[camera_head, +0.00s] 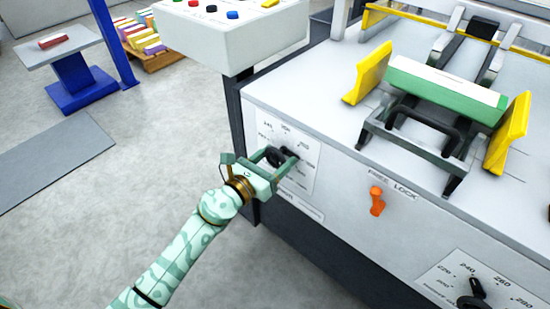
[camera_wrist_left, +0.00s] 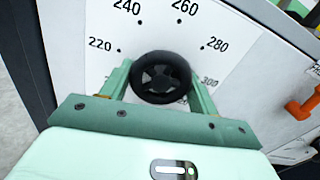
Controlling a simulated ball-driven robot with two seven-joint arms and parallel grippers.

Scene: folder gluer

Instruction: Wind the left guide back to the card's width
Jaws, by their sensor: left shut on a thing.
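My left gripper (camera_head: 272,164) is shut on the black round knob (camera_head: 289,154) of the left dial on the machine's front. In the left wrist view the knob (camera_wrist_left: 160,78) sits between the two green fingers, under a scale marked 220 to 300. I cannot make out where its pointer stands. The yellow left guide (camera_head: 368,72) stands on the deck left of the card (camera_head: 446,91), a white-topped stack with a green front. A gap shows between the left guide and the card. The yellow right guide (camera_head: 508,133) stands close to the card's right end.
An orange lock lever (camera_head: 377,201) hangs down right of the dial, under the words FREE LOCK. A second dial knob (camera_head: 474,299) is at the lower right. A control box (camera_head: 236,38) with coloured buttons overhangs above left.

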